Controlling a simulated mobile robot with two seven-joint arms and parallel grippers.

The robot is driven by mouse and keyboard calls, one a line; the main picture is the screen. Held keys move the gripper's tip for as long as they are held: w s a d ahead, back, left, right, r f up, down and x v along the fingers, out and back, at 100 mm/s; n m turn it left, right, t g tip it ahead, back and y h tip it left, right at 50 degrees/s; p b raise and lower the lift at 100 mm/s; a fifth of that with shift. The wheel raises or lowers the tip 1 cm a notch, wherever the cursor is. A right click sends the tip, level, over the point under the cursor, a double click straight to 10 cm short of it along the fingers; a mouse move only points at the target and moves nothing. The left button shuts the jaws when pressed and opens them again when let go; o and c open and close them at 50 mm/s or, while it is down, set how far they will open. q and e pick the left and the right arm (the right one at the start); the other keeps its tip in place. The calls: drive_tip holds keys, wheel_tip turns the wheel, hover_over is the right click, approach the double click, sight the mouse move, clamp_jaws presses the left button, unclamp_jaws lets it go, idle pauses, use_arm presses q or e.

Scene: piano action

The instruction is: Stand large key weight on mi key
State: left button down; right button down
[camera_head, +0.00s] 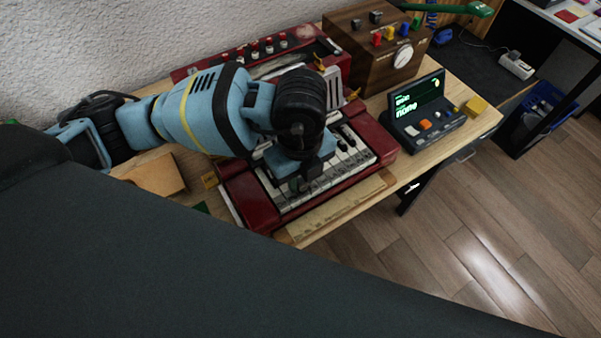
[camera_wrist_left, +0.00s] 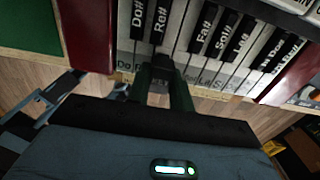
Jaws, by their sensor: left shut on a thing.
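The keyboard (camera_head: 345,160), a red-cased instrument with white and black keys, lies on the wooden table. My left gripper (camera_head: 297,186) is over the front of its keys, towards the left end. In the left wrist view, my left gripper (camera_wrist_left: 160,88) points at the front ends of the white keys, just right of the black key marked Re# (camera_wrist_left: 160,22). It is shut on a dark thing, likely the large key weight, mostly hidden between the fingers. The mi key is largely covered by the fingers, and I cannot tell whether the weight touches it. My right gripper is not in view.
A wooden box with knobs (camera_head: 378,45) and a console with a green-lit screen (camera_head: 425,110) stand right of and behind the keyboard. A wooden ruler-like strip (camera_head: 335,208) lies along its front, near the table edge. A tan block (camera_head: 155,175) is at left.

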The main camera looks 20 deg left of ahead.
sight(300, 178)
use_arm(q)
drive_tip(key=shift+f, duration=0.55)
idle(0.5)
drive_tip(key=c, duration=1.2)
unclamp_jaws()
drive_tip(key=shift+o, duration=0.2)
drive_tip(key=shift+r, duration=3.9)
